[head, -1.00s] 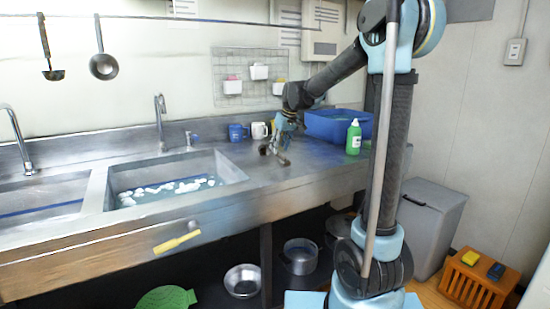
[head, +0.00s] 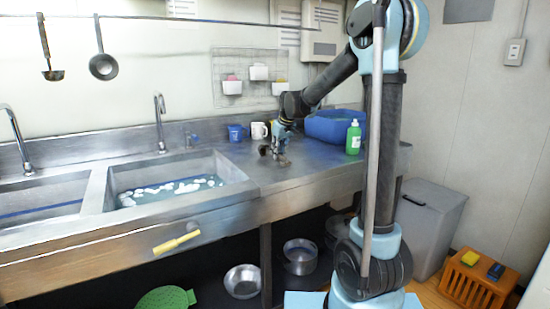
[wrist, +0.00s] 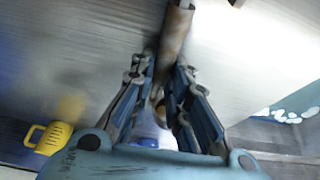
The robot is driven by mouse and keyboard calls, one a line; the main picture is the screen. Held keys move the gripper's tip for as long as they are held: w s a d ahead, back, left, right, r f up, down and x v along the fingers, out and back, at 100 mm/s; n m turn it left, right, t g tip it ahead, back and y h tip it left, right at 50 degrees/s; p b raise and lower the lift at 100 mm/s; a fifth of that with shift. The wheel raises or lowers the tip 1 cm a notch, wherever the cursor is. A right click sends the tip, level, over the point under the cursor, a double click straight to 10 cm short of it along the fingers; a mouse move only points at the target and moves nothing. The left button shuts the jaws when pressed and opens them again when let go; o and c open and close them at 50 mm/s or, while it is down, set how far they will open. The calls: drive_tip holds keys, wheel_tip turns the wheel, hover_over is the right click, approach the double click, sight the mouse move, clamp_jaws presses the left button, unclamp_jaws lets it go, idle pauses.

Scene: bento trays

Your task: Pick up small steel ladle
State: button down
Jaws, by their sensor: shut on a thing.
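My gripper (head: 279,152) is low over the steel counter, just right of the sink, and small in the head view. In the wrist view my gripper's fingers (wrist: 165,105) are closed around a brownish metallic shaft (wrist: 176,35) that runs up and away between them. It may be the handle of the small steel ladle; I cannot see a bowl clearly. A small dark metallic thing (head: 264,150) shows just left of the fingertips. Two other ladles hang from the wall rail: a dark-bowled one (head: 53,75) and a larger round-bowled one (head: 103,67).
A blue mug (head: 235,133) and a white mug (head: 259,131) stand behind my gripper. A blue tub (head: 335,125) and a green bottle (head: 353,138) stand to the right. The sink (head: 180,178) is left. A yellow mug-like thing (wrist: 53,138) shows in the wrist view.

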wheel_tip(320, 180, up, 10)
idle(0.6)
